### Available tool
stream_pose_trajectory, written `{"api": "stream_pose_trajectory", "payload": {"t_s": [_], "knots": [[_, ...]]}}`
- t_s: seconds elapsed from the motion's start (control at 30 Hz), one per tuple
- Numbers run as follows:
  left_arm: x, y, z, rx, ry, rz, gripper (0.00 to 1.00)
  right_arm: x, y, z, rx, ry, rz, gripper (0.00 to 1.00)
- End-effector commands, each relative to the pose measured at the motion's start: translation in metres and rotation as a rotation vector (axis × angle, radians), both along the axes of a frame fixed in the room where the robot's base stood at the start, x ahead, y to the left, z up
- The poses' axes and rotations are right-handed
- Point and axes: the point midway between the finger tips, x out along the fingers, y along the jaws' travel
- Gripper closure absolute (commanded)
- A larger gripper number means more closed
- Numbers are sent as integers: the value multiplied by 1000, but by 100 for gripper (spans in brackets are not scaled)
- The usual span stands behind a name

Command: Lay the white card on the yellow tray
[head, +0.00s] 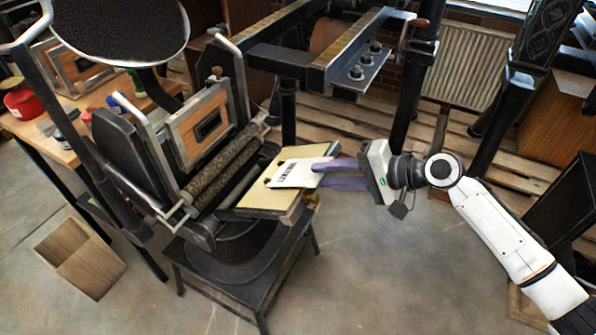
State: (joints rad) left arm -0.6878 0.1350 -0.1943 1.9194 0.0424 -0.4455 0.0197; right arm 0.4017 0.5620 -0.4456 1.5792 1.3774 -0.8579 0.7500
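The white card (291,174), with dark print along it, is over the yellow tray (258,200) of the press. It looks flat against the tray, but I cannot tell whether it fully rests there. My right gripper (322,176) comes in from the right, its purple fingers at the card's right edge and overlapping it. I cannot tell whether the fingers grip the card or are slightly apart. My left gripper is not in view.
The press's rollers (226,166) and upright wooden-framed plate (200,124) stand just left of the tray. A wooden worktable (60,118) with jars is at the left. Black posts and a ribbed panel (466,66) stand behind.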

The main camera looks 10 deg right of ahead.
Motion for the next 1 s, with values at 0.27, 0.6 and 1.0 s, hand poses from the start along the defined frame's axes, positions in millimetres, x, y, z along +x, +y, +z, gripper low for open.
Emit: {"api": "stream_pose_trajectory", "payload": {"t_s": [0.27, 0.6, 1.0], "knots": [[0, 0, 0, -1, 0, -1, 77, 0, 0, 0, 0, 0, 0, 100], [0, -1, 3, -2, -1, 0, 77, -2, -2, 2, 0, 0, 0, 100], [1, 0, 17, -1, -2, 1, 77, -11, -16, 12, -1, 0, -1, 100]]}}
